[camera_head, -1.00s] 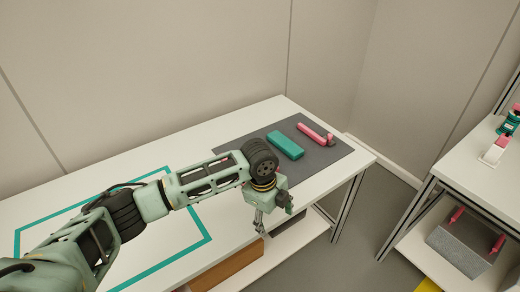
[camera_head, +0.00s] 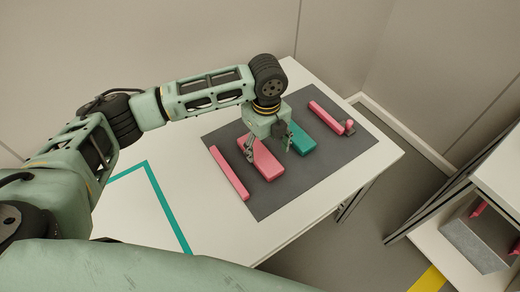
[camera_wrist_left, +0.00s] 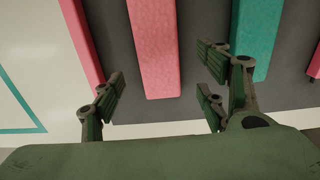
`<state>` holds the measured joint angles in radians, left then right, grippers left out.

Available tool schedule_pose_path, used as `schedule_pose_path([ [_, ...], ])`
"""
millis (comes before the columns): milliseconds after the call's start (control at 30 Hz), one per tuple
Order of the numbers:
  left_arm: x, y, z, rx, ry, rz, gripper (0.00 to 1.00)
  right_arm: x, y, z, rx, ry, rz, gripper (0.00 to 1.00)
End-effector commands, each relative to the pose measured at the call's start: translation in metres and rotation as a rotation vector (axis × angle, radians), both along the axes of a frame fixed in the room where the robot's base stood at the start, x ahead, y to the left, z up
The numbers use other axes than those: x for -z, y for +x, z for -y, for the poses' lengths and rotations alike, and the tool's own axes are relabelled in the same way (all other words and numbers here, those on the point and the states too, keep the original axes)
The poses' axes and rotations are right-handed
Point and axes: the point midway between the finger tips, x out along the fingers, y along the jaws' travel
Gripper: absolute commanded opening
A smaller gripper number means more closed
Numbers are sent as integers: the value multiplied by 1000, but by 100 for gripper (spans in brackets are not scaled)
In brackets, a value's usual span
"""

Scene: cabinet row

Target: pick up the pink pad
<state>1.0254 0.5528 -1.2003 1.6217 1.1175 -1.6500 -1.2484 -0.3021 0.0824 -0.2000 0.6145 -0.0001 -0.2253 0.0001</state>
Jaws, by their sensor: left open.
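The pink pad (camera_head: 262,160), a wide flat block, lies on the dark grey mat (camera_head: 270,198), between a slim pink bar and the teal pad (camera_head: 301,140). My left gripper (camera_head: 269,152) is open and empty over the pad and hides part of it. In the left wrist view the pad (camera_wrist_left: 153,45) shows between the open fingers of the gripper (camera_wrist_left: 160,84), with a gap on both sides. Its near end lies close to the fingertips; I cannot tell the height above it. My right gripper is not in view.
Slim pink bars lie to the left (camera_head: 228,172) and right (camera_head: 325,117) on the mat, the right one beside a small object (camera_head: 349,127). The white table (camera_head: 145,215) has a teal outline on its left. A second white table stands at right, beyond a floor gap.

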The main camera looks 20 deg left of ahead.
Motion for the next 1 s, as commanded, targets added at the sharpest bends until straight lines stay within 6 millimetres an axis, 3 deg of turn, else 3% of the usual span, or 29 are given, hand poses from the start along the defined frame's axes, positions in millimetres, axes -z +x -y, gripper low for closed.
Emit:
schedule_pose_path([
  [100, 14, -2, 0, 0, 2, -1, 67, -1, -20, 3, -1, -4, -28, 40],
  [200, 30, -5, 2, 0, 0, -2, 67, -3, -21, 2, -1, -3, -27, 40],
  [333, 47, -4, 2, -1, 1, 1, 67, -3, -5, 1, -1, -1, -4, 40],
  [500, 54, -4, 2, 0, 1, 2, 67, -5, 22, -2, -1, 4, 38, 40],
  [667, 54, -4, 2, 0, 0, 3, 66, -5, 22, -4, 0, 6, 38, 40],
  [1000, 53, -4, 2, 0, 0, 3, 37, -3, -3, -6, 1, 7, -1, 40],
])
